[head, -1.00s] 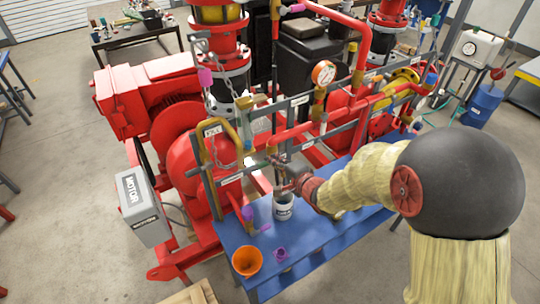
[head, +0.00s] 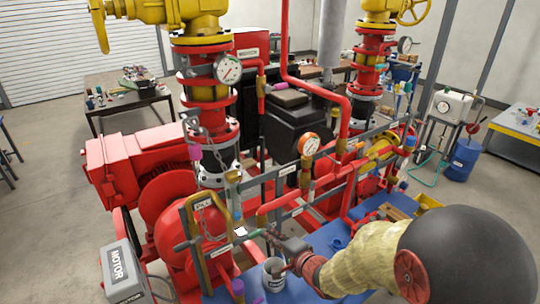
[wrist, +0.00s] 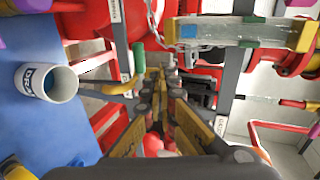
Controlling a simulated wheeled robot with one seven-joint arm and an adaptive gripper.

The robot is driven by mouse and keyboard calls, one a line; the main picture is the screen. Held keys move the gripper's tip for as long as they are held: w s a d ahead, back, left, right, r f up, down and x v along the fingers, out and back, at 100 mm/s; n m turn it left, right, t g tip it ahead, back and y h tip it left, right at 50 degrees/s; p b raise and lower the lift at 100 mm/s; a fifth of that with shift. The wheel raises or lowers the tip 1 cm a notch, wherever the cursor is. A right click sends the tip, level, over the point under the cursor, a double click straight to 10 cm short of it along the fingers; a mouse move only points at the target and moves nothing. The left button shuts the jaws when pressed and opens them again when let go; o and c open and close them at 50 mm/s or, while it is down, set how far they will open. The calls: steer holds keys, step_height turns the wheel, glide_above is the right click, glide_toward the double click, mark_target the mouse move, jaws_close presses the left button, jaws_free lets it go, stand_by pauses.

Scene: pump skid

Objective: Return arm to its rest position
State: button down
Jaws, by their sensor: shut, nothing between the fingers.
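My gripper (head: 270,238) is shut and empty. In the head view it is above and behind a white labelled cup (head: 273,274) on the blue bench, close to the skid's front rail. My arm reaches in from the lower right. In the wrist view my shut gripper (wrist: 163,78) points toward the red pump and the grey rail. The cup (wrist: 62,84) lies to the left in that view, apart from the fingers, with its open mouth showing.
The pump skid's red pipes (head: 345,130), grey rail (head: 290,176) and pressure gauge (head: 308,145) stand close around my gripper. A yellow bent handle (head: 190,220) and a hanging chain (head: 205,140) are to its left. The blue bench (head: 325,238) is below my arm.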

steer(key=s+d+f+n+g+h+b, duration=0.1)
steer(key=s+d+f+n+g+h, duration=0.25)
steer(key=s+d+f, duration=0.2)
steer(key=s+d+f+n+g+h+b, duration=0.1)
steer(key=s+d+f+n+g+h, duration=0.1)
steer(key=s+d+f+n+h, duration=0.4)
steer(key=s+d+r+n+y+b, duration=0.1)
steer(key=s+d+r+b, duration=0.2)
steer(key=s+r+b, duration=0.2)
steer(key=s+d+r+b, duration=0.4)
steer(key=s+b, duration=0.5)
steer(key=s, duration=0.4)
steer(key=shift+s+d+r+n+y, duration=0.25)
steer(key=shift+d+r+n+y, duration=0.1)
steer(key=shift+r, duration=0.3)
